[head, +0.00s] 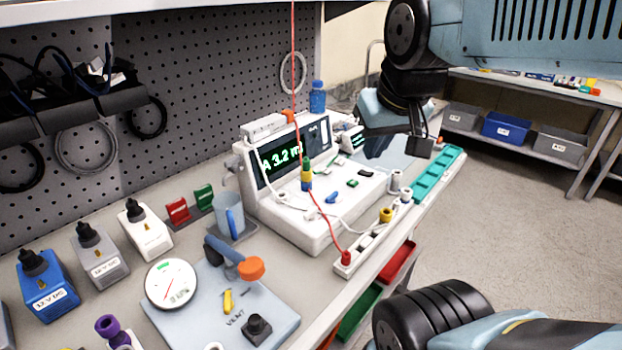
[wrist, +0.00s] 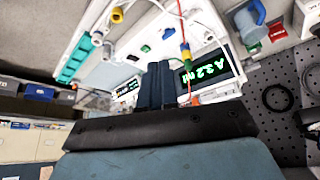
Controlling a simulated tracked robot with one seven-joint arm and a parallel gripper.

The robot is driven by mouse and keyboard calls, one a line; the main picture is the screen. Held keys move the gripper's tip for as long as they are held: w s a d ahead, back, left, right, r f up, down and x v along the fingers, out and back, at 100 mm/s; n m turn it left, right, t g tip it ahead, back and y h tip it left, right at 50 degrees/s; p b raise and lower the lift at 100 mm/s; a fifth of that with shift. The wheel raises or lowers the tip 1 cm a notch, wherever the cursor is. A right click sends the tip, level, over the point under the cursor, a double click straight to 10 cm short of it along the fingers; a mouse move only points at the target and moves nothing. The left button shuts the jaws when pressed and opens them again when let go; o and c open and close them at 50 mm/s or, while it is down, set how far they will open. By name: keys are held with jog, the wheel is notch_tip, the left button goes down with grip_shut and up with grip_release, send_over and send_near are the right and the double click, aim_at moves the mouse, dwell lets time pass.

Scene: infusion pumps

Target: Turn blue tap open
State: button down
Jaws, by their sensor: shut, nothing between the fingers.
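The small blue tap (head: 331,197) sits on the white top of the infusion pump (head: 312,226), right of the upright yellow and green connector (head: 306,172). In the wrist view the blue tap (wrist: 168,33) shows beyond my fingertips, beside the red line. Its exact handle angle is too small to tell. My gripper (head: 376,148) hangs above the pump's far right part, apart from the tap. In the wrist view my gripper (wrist: 155,66) has its two dark blue fingers together, empty.
A green piece (head: 352,183) and a black piece lie near the tap. A red line (head: 294,75) hangs down to the pump, and a white tube curves over it. A display (head: 281,163) stands behind. A white strip with coloured plugs (head: 386,215) runs along the front edge.

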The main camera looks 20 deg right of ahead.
jog(key=w+a+f+n+g+h, duration=0.1)
jog(key=w+n+g, duration=0.1)
jog(key=w, duration=0.3)
jog(key=w+a+f+n+g, duration=0.1)
jog(key=w+g, duration=0.2)
jog(key=w, duration=0.2)
jog(key=n+g+h, duration=0.1)
jog(key=n+g, duration=0.3)
send_near(325, 203)
jog(key=x, duration=0.2)
jog(key=w+x, duration=0.1)
jog(key=x, duration=0.2)
jog(key=shift+d+f, duration=0.1)
jog(key=shift+f, duration=0.25)
